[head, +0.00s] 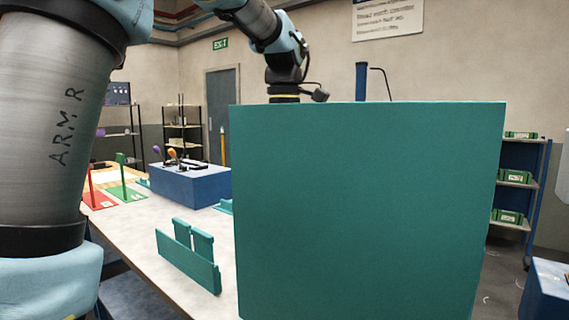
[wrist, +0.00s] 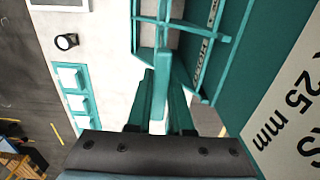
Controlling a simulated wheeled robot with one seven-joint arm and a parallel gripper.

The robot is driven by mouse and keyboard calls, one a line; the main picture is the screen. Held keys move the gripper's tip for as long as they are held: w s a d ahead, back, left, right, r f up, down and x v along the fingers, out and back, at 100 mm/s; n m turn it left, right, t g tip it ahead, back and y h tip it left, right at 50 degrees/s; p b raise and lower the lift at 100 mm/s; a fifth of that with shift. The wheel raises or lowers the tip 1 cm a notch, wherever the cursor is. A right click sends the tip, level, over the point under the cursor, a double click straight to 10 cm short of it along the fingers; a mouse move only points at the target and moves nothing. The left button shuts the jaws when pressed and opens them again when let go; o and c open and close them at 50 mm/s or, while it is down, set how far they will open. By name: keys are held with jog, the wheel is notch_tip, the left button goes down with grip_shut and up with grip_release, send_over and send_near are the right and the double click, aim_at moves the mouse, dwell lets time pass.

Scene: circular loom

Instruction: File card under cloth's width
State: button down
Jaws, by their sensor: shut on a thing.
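My gripper (wrist: 160,128) shows at the bottom of the wrist view. It is shut on a narrow piece seen nearly edge-on, teal with a pale strip, which seems to be the card (wrist: 161,85). Its face cannot be read. Just beyond it is a teal open frame (wrist: 194,28) with a lettered strip on its right side. At the right a teal board (wrist: 240,78) bears a pale label (wrist: 287,115) reading "25 mm". In the head view a large teal panel (head: 365,210) hides my gripper and whatever it holds.
A low teal holder (head: 188,262) stands on the pale table (head: 140,238). Behind it is a blue block (head: 192,188) with small tools. Red (head: 98,200) and green (head: 128,194) stands are farther left. The wrist view shows white pieces in a teal rack (wrist: 75,103).

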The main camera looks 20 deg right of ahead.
aim_at(285, 183)
jog(key=shift+f+b, duration=0.65)
jog(key=shift+f, duration=0.3)
jog(key=shift+f, duration=0.2)
jog(key=shift+f+b, duration=0.3)
jog(key=shift+f, duration=0.4)
jog(key=shift+f, duration=0.3)
jog(key=shift+f+b, duration=1.45)
jog(key=shift+f, duration=0.85)
jog(key=c, duration=0.7)
grip_release()
jog(key=shift+r, duration=0.1)
jog(key=shift+c, duration=0.2)
notch_tip(285, 183, up, 11)
jog(key=shift+f, duration=0.1)
